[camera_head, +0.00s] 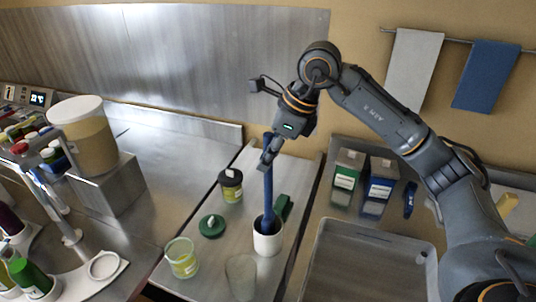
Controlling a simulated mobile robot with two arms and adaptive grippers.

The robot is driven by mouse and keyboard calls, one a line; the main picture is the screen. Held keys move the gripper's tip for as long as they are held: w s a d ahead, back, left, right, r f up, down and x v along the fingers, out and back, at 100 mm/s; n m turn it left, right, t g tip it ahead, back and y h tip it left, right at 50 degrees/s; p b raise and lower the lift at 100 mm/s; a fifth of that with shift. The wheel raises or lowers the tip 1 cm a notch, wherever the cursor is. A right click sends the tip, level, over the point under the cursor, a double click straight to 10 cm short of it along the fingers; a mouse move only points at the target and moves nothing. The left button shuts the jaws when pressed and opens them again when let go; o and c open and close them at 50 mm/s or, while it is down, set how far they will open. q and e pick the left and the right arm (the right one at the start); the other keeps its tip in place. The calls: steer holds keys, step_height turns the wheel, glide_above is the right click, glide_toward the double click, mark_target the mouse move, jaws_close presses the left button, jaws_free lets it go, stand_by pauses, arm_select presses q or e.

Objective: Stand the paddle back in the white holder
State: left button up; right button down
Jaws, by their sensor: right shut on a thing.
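The blue paddle (268,195) is upright, and its lower end drops inside the rim of the white holder (267,243). The part inside the holder is hidden, so I cannot tell whether it touches the bottom. My right gripper (270,152) comes down from above and is shut on the upper part of the paddle. My left gripper is not in view.
Near the holder are a dark green block (283,207), a green lid (212,226), a dark-lidded jar (231,186) and a yellow-green glass jar (182,258). A grey tray (318,262) lies to the right. A large bucket (88,145) stands on a metal block at left.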

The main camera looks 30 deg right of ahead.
steer(key=c, duration=1.2)
jaws_free()
steer(key=shift+o, duration=0.2)
steer(key=v, duration=1.2)
steer(key=shift+s+f, duration=0.1)
